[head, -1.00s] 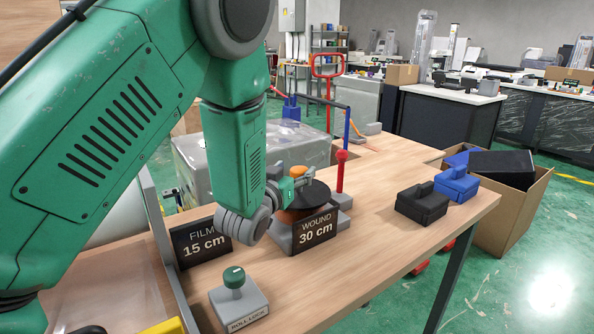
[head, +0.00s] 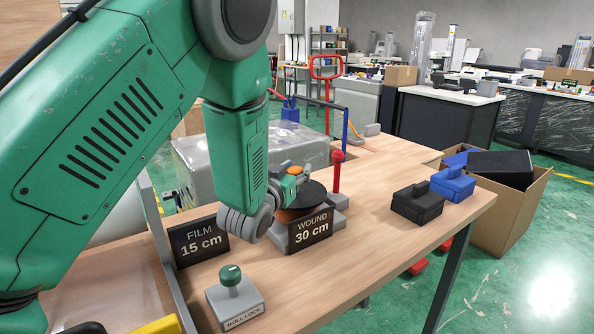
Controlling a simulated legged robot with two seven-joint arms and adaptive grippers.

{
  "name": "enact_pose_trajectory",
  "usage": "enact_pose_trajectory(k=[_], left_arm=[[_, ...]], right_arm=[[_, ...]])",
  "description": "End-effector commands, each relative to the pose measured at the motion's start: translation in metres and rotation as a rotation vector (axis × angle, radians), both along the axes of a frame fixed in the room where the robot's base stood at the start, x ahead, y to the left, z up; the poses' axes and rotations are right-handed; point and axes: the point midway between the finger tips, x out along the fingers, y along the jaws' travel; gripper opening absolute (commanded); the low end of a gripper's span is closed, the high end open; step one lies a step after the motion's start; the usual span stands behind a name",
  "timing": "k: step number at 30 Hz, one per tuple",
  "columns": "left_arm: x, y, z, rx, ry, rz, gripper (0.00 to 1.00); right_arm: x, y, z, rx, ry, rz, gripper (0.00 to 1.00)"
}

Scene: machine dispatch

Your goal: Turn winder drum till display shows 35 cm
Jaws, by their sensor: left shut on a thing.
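The winder drum (head: 313,197) has a black disc top and an orange body, on a grey base on the wooden table. My left gripper (head: 293,176) is at the drum's upper left, shut on an orange knob (head: 295,170) above the disc. My wrist hides part of the drum. The wound display (head: 310,230) in front of the drum reads 30 cm. The film display (head: 199,240) to its left reads 15 cm. My right gripper is not in view.
A roll lock (head: 235,296) with a green knob stands at the front. Black (head: 417,204) and blue (head: 453,184) blocks sit at the right; the table between is clear. A cardboard box (head: 517,205) stands beyond the edge.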

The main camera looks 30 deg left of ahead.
Motion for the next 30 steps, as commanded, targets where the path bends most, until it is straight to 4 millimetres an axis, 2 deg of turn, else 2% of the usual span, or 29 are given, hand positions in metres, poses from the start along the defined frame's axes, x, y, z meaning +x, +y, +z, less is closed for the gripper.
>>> enact_pose_trajectory(k=[1, 30], left_arm=[[-0.0007, -0.0028, -0.0045, -0.001, 0.012, -0.009, 0.0], [-0.0017, -0.0043, -0.008, -0.002, 0.02, -0.04, 0.0]], right_arm=[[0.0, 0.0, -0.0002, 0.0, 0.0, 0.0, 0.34], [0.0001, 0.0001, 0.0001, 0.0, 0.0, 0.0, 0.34]])
